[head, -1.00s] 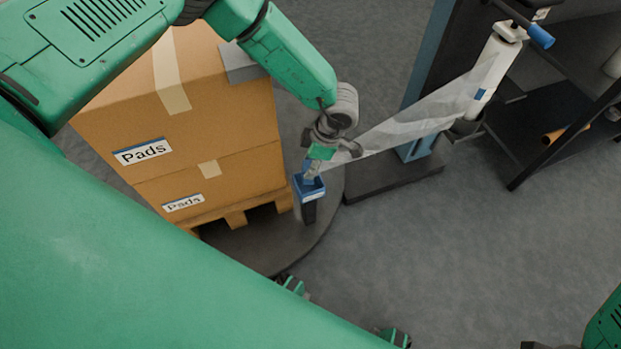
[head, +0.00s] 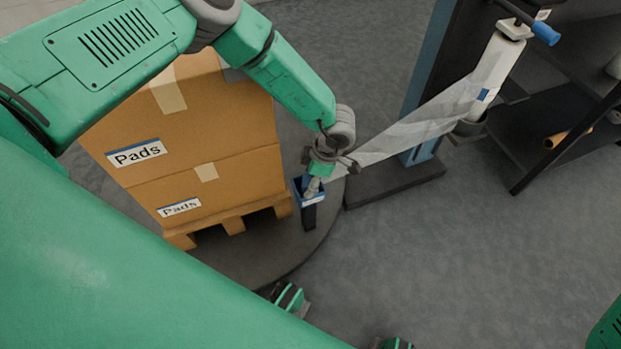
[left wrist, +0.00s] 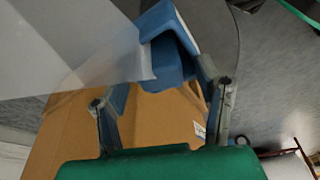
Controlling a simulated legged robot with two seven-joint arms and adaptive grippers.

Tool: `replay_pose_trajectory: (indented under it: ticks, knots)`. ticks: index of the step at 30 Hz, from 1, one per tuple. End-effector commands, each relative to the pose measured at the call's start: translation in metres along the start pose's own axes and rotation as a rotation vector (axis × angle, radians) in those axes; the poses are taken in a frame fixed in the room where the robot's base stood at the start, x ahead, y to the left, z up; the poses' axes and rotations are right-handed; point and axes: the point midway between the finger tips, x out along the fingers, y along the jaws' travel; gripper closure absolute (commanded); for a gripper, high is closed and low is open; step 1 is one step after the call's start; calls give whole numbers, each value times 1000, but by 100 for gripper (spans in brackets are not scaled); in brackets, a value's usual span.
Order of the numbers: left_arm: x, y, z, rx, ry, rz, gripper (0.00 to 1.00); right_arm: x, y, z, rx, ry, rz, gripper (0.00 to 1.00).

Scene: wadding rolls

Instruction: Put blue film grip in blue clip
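The blue clip (head: 312,200) is an open-topped blue holder with a white label, on a dark post beside the pallet. My left gripper (head: 317,180) points down right over it. In the left wrist view, its two fingers (left wrist: 166,76) stand either side of a dark blue block, the blue film grip (left wrist: 172,66), and appear shut on it. Clear film (left wrist: 70,45) runs to the block's left side. The clip's blue wall and pale rim (left wrist: 166,20) show just beyond the grip. How deep the grip sits in the clip is hidden. My right gripper is not clearly in view.
Stacked "Pads" cartons (head: 190,135) on a pallet stand on the round turntable (head: 270,255), left of the clip. The film (head: 420,125) stretches taut to the white roll (head: 497,65) at upper right. A dark shelf (head: 545,160) stands behind. The floor at right is clear.

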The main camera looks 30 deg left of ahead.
Motion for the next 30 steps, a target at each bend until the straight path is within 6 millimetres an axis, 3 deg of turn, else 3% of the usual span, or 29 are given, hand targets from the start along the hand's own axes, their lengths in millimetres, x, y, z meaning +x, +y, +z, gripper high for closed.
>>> replay_pose_trajectory:
  ticks: [8, 21, 30]
  knots:
    - [-8, 0, -1, 0, -1, 1, 42, -4, 0, 0, 0, 0, 0, 64]
    - [-97, 0, -1, 1, -1, 1, 42, -38, 0, -2, 0, 0, 0, 64]
    - [-123, 0, -1, 1, 0, 0, 42, -45, 0, -2, 0, 0, 0, 64]
